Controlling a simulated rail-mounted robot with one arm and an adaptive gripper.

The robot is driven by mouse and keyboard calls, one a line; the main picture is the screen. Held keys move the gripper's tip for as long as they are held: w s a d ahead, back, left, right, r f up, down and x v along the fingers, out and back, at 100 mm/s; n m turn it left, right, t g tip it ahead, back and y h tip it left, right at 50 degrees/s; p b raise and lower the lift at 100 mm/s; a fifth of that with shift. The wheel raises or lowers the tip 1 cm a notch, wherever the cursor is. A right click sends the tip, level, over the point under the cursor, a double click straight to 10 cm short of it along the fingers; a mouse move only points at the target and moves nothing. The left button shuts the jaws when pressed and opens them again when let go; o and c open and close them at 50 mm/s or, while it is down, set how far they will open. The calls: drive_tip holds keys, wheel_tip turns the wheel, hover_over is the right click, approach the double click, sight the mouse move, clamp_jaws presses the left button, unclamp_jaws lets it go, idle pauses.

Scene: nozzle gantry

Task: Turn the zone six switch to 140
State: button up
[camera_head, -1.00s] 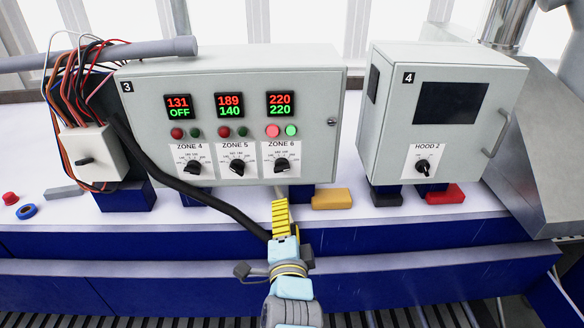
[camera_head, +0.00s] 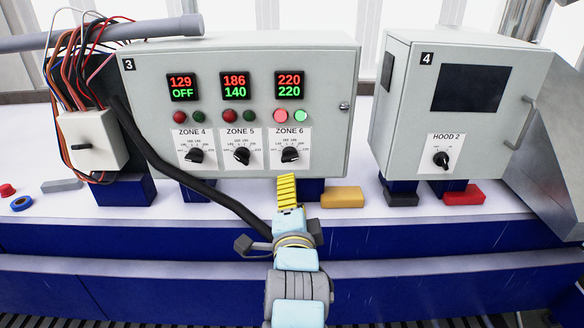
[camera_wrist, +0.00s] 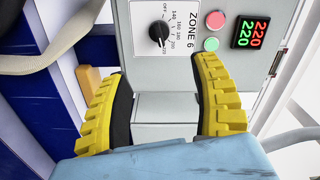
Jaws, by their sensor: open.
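The zone six switch (camera_head: 290,154) is a black rotary knob on a white scale plate at the lower right of control box 3 (camera_head: 345,60). Its display (camera_head: 290,85) reads 220 in red over 220 in green. In the wrist view the knob (camera_wrist: 159,33) shows near the top, with its pointer toward the 220 end of the scale. My gripper (camera_head: 287,188) has yellow fingers and is just below the knob in the head view. In the wrist view my gripper (camera_wrist: 165,95) is open and empty, its fingers apart, not touching the knob.
The zone five knob (camera_head: 242,156) and zone four knob (camera_head: 195,156) sit to the left. A thick black cable (camera_head: 165,165) runs down left of my gripper. A yellow block (camera_head: 342,197) lies on the ledge to the right. Box 4 (camera_head: 410,100) stands further right.

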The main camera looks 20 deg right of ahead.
sight(292, 160)
drive_tip(key=p+x, duration=0.3)
drive_tip(key=x, duration=0.9)
drive_tip(key=shift+s+d, duration=0.1)
drive_tip(key=shift+d, duration=0.05)
drive_tip(key=shift+p+x, duration=0.55)
drive_tip(key=shift+x, duration=0.75)
drive_tip(key=shift+f, duration=0.1)
drive_tip(key=shift+c, duration=0.3)
clamp_jaws()
